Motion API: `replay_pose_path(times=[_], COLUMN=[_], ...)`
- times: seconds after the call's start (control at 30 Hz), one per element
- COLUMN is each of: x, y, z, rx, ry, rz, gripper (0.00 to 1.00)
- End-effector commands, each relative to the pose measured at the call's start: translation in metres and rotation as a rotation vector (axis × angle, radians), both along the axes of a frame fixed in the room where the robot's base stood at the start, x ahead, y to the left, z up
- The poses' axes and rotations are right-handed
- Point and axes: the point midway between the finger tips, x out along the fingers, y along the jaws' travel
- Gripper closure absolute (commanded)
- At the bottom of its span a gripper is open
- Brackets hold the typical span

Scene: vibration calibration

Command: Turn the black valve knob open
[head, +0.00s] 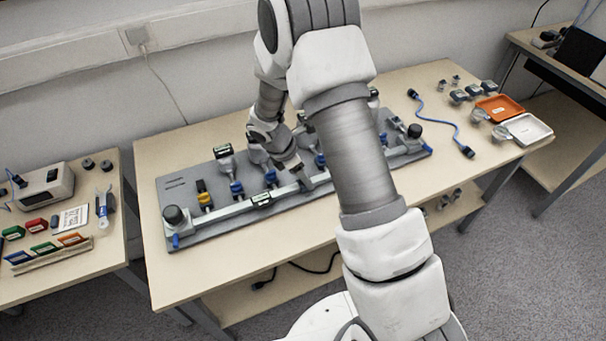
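A grey panel (236,223) lies on the middle table and carries a pipe run with several blue-handled fittings. A round black knob (174,216) stands at the panel's left end, and another black knob (414,131) stands at its right end. I cannot tell which one is the valve knob. My gripper (307,184) points down over the middle of the pipe, apart from both end knobs. Its fingers are small and partly hidden, so I cannot tell if they are open or touching the pipe. My arm hides part of the panel right of centre.
A yellow-and-black fitting (204,194) stands near the panel's left end. A blue cable (437,115), an orange tray (499,107) and a white tray (529,129) lie at the right. A left side table (62,278) holds a device and coloured bins. The middle table's front left is clear.

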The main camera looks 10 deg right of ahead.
Motion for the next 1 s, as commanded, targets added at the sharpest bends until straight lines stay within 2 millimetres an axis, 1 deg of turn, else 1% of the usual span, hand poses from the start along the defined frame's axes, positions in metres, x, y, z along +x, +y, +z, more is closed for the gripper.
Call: replay_pose_path(times=[0.17,0.2,0.27,0.3,0.37,0.5,0.57,0.83,1.0], x=[0.0000,0.0000,0.0000,0.0000,-0.0001,-0.0001,-0.0001,0.0000,0.0002], y=[-0.0002,-0.0002,-0.0002,-0.0001,-0.0002,-0.0001,-0.0001,-0.0001,0.0000], z=[0.0000,0.0001,0.0001,0.0002,0.0002,0.0003,0.0003,0.0004,0.0004], rx=[0.000,0.000,0.000,0.000,0.000,0.000,0.000,0.000,0.000], ry=[0.000,0.000,0.000,0.000,0.001,0.001,0.001,0.000,0.001], rz=[-0.001,-0.001,-0.001,-0.001,-0.001,-0.001,-0.001,-0.010,-0.057], gripper=[0.32,0.35,0.46,0.53,0.64,0.89,1.00,1.00,1.00])
